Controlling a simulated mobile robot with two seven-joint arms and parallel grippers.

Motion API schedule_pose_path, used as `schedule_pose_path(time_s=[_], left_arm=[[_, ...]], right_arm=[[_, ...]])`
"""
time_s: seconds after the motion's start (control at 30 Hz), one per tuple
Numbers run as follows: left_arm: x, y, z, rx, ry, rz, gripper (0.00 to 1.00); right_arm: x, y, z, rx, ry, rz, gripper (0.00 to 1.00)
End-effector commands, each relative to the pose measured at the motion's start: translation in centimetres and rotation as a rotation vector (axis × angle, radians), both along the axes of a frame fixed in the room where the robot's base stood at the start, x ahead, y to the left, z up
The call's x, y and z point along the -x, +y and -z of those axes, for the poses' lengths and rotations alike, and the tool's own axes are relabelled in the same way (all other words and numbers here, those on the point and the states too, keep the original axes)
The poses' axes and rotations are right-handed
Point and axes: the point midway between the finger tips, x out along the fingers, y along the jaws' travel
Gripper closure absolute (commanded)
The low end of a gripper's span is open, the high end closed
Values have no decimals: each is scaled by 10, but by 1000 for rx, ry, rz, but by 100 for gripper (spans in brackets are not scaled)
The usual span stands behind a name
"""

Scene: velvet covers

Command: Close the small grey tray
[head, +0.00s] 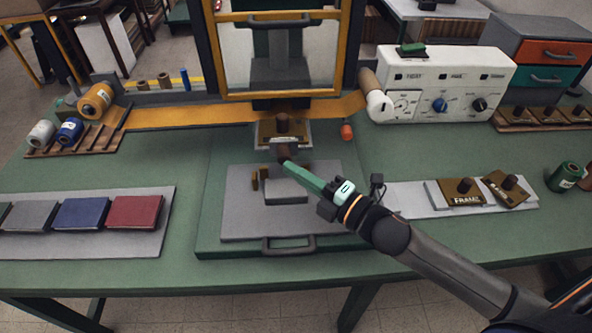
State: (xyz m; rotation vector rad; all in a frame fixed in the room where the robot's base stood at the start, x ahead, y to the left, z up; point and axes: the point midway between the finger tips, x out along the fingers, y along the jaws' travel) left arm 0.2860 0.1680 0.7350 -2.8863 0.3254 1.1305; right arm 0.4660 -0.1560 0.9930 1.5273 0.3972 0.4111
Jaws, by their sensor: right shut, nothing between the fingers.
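The small grey tray (308,132) sits under the press in the middle of the table. It holds a brown plate with a dark knob. My right gripper (286,161) is shut and empty, reaching in from the lower right. Its green fingertips are at the handle, touching it or very close; I cannot tell which. The arm does not hide the tray. My left gripper is not in view.
A large grey plate (240,215) with a front handle (288,244) and a small grey block (287,194) lie below the gripper. A yellow-framed guard (279,95) stands behind the tray. A white control box (440,85) is at right, coloured books (135,212) at left.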

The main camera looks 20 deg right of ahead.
Motion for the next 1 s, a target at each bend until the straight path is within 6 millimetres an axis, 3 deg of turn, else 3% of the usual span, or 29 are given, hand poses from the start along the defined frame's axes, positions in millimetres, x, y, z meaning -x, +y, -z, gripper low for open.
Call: schedule_pose_path(time_s=[0.17, 0.53, 1.0], left_arm=[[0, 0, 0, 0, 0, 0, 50], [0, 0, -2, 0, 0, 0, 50], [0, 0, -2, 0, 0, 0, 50]], right_arm=[[-2, -1, 0, 1, 0, 0, 100], [-40, -12, 0, 1, 0, 0, 100], [-42, -12, 0, 0, 0, 0, 100]])
